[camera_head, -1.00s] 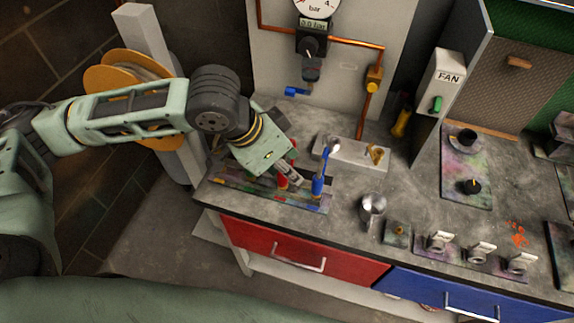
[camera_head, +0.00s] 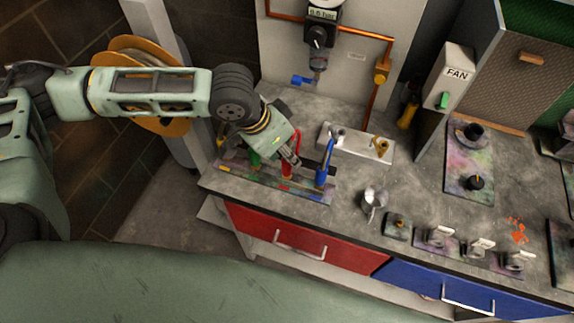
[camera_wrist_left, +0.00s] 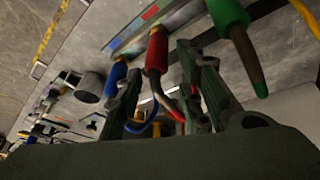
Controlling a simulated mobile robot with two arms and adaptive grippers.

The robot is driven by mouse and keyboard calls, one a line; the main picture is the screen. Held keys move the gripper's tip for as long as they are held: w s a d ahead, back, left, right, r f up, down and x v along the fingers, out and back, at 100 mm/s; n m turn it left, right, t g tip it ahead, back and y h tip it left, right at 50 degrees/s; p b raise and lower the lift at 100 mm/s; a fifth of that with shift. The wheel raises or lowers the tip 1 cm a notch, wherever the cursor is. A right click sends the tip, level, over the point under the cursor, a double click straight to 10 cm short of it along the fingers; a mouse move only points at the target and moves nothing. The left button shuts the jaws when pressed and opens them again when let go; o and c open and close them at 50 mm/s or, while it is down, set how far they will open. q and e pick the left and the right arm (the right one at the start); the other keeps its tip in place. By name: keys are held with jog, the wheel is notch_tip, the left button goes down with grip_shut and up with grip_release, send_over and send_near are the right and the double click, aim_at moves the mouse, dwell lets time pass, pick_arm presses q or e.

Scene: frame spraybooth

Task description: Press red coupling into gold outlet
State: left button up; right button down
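My left gripper (camera_head: 291,157) is beside the red coupling (camera_head: 287,170), which stands in the striped rack (camera_head: 310,194). In the left wrist view the fingers (camera_wrist_left: 152,85) are apart, with the red coupling (camera_wrist_left: 157,50) and its hose showing in the gap. The coupling is not visibly clamped. The gold outlet (camera_head: 380,147) is at the right end of a grey block (camera_head: 357,144) behind the rack. Nothing visible is attached to it. My right gripper is not in view.
A blue coupling (camera_head: 322,177) with a raised hose stands right of the red one. A green coupling (camera_head: 253,158) stands to its left. A metal cup (camera_head: 373,200) is on the bench ahead of the block. Copper piping (camera_head: 370,108) rises behind it.

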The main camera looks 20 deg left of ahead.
pick_arm(q)
grip_shut()
dwell(0.3)
jog(key=shift+r, duration=0.1)
dwell(0.4)
